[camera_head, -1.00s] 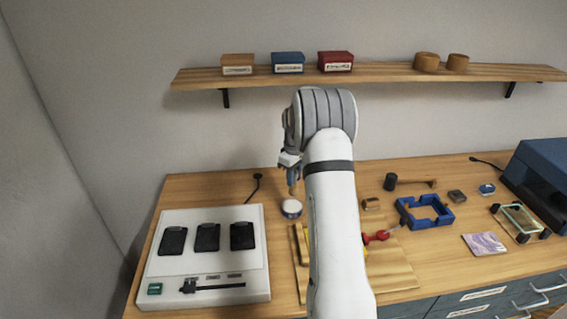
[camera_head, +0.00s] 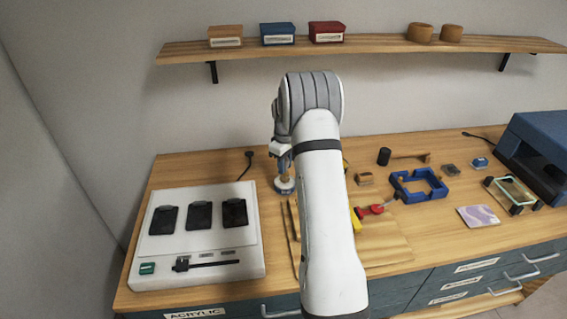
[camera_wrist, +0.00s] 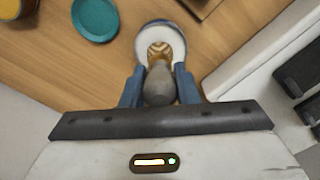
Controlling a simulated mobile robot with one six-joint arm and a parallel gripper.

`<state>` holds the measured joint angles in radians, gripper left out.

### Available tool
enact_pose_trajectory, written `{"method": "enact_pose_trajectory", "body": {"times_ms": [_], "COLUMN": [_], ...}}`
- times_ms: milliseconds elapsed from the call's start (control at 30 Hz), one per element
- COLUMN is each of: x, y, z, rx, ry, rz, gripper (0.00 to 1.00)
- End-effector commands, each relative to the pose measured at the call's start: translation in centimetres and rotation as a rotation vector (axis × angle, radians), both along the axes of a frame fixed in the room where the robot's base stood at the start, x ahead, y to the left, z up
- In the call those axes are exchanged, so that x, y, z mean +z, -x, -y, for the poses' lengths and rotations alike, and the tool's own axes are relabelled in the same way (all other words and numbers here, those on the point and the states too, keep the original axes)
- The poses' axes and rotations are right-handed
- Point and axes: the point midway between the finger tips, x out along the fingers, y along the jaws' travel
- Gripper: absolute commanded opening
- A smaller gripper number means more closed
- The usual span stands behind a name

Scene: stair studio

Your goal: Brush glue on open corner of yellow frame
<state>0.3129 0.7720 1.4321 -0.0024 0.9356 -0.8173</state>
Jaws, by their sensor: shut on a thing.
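My gripper (camera_head: 284,158) is shut on a brush, whose grey handle (camera_wrist: 160,84) shows between the blue fingers in the wrist view. The brush points down into a small round white glue pot (camera_head: 284,186). The pot's pale rim (camera_wrist: 174,39) surrounds the brush's lower end in the wrist view; whether the bristles touch glue is hidden. The yellow frame (camera_head: 356,221) is mostly hidden behind my arm, with only a small yellow part showing at the arm's right. Its open corner cannot be made out. A wooden board (camera_head: 388,246) lies by it.
A red-ended tool (camera_head: 371,209) lies beside the yellow part. A white device with black pads (camera_head: 196,245) stands left of the pot. A shelf (camera_head: 375,44) runs above.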

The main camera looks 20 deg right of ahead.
Motion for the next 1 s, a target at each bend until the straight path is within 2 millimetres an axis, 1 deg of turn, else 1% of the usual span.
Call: {"method": "enact_pose_trajectory", "body": {"times_ms": [567,1000], "x": [0.02,-0.51], "y": [-0.02,-0.01], "z": [-0.05,-0.06], "rx": [0.001,0.001], "ry": [0.000,0.000], "rz": [0.000,0.000], "gripper": [0.05,0.05]}}
